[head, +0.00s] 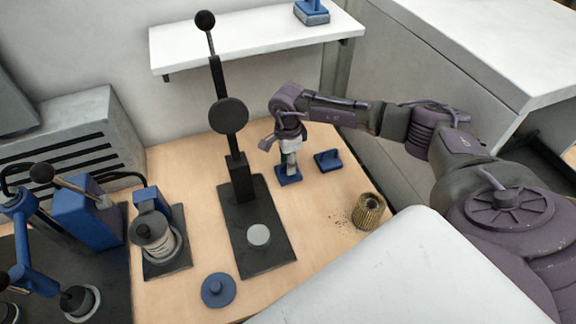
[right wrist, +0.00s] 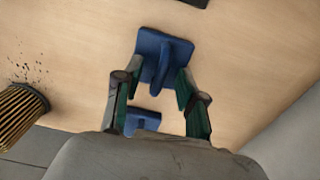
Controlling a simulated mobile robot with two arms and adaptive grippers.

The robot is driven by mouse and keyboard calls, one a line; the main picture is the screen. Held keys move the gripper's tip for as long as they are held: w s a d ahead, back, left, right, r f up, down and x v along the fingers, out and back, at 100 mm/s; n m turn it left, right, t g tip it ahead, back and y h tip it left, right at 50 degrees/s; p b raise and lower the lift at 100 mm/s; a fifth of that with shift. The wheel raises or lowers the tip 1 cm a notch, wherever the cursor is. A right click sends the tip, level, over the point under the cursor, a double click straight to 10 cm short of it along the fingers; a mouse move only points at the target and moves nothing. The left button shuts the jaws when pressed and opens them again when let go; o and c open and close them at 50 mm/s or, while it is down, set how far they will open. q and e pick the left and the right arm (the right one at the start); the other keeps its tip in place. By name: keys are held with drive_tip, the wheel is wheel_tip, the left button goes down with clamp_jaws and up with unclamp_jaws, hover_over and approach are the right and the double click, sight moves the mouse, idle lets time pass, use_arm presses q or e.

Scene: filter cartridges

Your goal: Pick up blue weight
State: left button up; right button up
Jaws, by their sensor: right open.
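A blue block with an upright fin (head: 289,177) lies on the wooden table, right of the black press. My right gripper (head: 291,162) points down over it. In the right wrist view the gripper (right wrist: 157,78) is open, with the block's fin (right wrist: 172,60) near its fingertips; I cannot tell whether they touch. A second blue finned block (head: 328,160) lies just to the right, and it shows between the fingers in the right wrist view (right wrist: 142,121). A blue disc with a knob (head: 218,290) lies at the table's front. My left gripper is not in view.
The black press (head: 241,200) stands left of the gripper. A pleated brass-coloured filter (head: 369,211) with dark crumbs stands at the right front. Another blue item (head: 312,14) sits on the white shelf (head: 250,42). A clamp fixture (head: 156,235) stands at left.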

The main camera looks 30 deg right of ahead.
clamp_jaws()
drive_tip(key=shift+w+r, duration=0.1)
idle(0.3)
